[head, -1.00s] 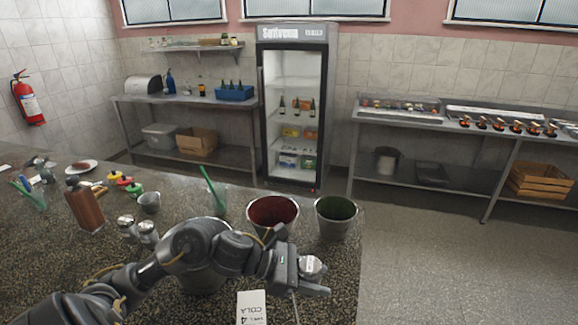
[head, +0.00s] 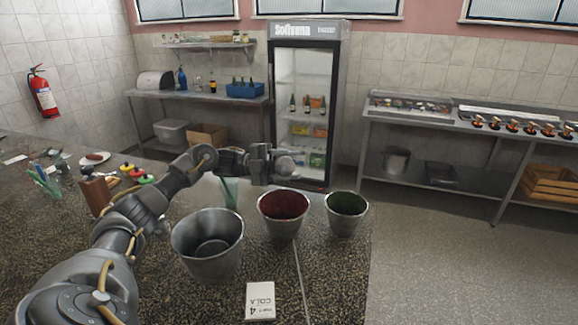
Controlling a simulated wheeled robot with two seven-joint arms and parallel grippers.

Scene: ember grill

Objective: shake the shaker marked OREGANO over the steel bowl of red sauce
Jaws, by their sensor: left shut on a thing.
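The steel bowl of red sauce (head: 283,215) stands on the speckled counter, left of a similar bowl with green contents (head: 346,212). My left gripper (head: 280,164) is raised above and just behind the red bowl's rim as seen here. It is shut on a small silver-topped shaker (head: 286,165), which looks tilted on its side. The shaker's marking cannot be read. My right gripper is not in view.
The counter ends right of the green bowl.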

